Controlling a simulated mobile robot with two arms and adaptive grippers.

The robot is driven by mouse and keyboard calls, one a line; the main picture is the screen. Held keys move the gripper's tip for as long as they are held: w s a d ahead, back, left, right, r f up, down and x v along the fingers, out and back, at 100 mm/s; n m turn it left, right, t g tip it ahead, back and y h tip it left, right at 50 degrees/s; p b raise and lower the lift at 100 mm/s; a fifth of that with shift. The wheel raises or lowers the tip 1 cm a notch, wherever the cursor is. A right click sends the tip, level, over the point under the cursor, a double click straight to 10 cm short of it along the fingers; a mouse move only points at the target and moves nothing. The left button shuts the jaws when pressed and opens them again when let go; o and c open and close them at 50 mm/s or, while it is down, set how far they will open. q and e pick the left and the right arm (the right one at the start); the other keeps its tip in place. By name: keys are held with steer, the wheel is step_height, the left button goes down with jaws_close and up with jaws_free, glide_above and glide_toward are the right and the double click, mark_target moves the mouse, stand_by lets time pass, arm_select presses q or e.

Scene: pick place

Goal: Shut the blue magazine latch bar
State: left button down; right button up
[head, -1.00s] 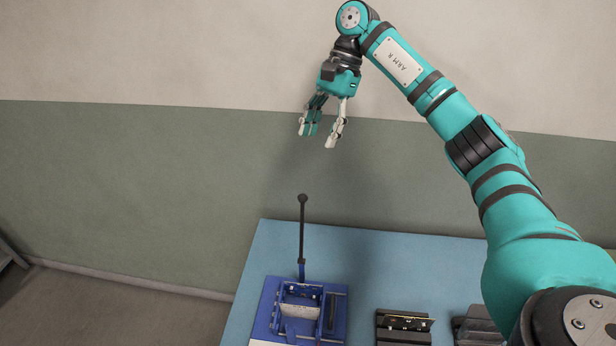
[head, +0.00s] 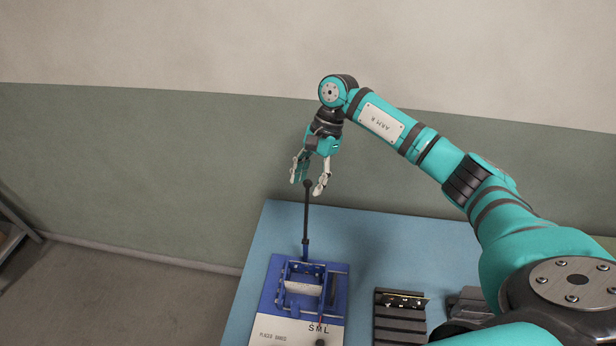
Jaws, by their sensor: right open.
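The blue magazine (head: 276,290) is a blue frame fixture on the table, at the lower middle of the head view. A dark upright bar with a round knob (head: 307,215) stands at its back edge, rising from a blue foot; it looks like the latch bar, standing up. My right gripper (head: 308,184) is open, fingers pointing down, at the height of the knob. The knob shows between the two fingertips in the picture; whether they touch it I cannot tell. My left gripper is not in view.
The blue-grey table (head: 390,240) carries a dark slotted rack (head: 400,323) with a thin board (head: 405,300) on it, right of the magazine. Another grey block (head: 466,303) stands further right, partly behind my arm. A pale label panel lies in front of the magazine. The wall behind is bare.

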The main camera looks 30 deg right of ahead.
steer(key=shift+s+a+f, duration=0.1)
steer(key=shift+a+f, duration=0.1)
steer(key=shift+f, duration=0.45)
jaws_close()
